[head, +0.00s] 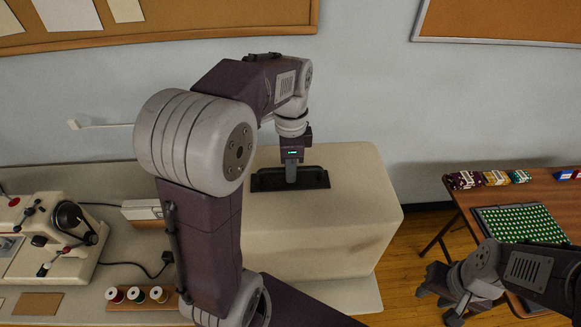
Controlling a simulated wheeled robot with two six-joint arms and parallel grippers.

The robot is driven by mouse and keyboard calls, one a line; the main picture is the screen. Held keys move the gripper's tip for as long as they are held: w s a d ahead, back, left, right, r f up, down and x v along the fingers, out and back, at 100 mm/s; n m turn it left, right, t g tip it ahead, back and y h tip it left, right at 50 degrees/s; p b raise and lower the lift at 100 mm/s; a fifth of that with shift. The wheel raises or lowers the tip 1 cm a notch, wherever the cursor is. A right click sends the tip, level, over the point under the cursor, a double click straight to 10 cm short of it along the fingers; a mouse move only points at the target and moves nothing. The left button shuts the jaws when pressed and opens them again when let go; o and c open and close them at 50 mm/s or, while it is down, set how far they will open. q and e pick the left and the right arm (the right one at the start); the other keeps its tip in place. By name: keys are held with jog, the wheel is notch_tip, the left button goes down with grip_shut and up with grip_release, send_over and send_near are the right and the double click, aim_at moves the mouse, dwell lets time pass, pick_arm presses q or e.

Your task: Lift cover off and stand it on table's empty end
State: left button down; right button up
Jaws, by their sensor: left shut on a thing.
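The cover (345,225) is a large cream box-shaped hood with rounded edges, at the right part of the pale table (350,294). A dark handle plate (313,179) is on its top. My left gripper (291,175) points down and is shut on this handle. The cover looks upright; I cannot tell whether its lower edge touches the table, and its left side is hidden behind my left arm. My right gripper (442,294) is at the lower right, apart from the cover, and its jaw opening is not clear.
A sewing machine (45,235) stands at the table's left, with a spool rack (140,298) and a white box (142,210) nearby. A separate brown table (460,193) at right holds a green dotted mat (518,222) and small packs (495,177). Wooden floor lies between.

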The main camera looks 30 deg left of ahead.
pick_arm(q)
jog(key=shift+f, duration=0.15)
jog(key=c, duration=1.3)
grip_release()
notch_tip(320, 180, up, 9)
jog(key=shift+r+p, duration=0.1)
jog(key=shift+p, duration=0.3)
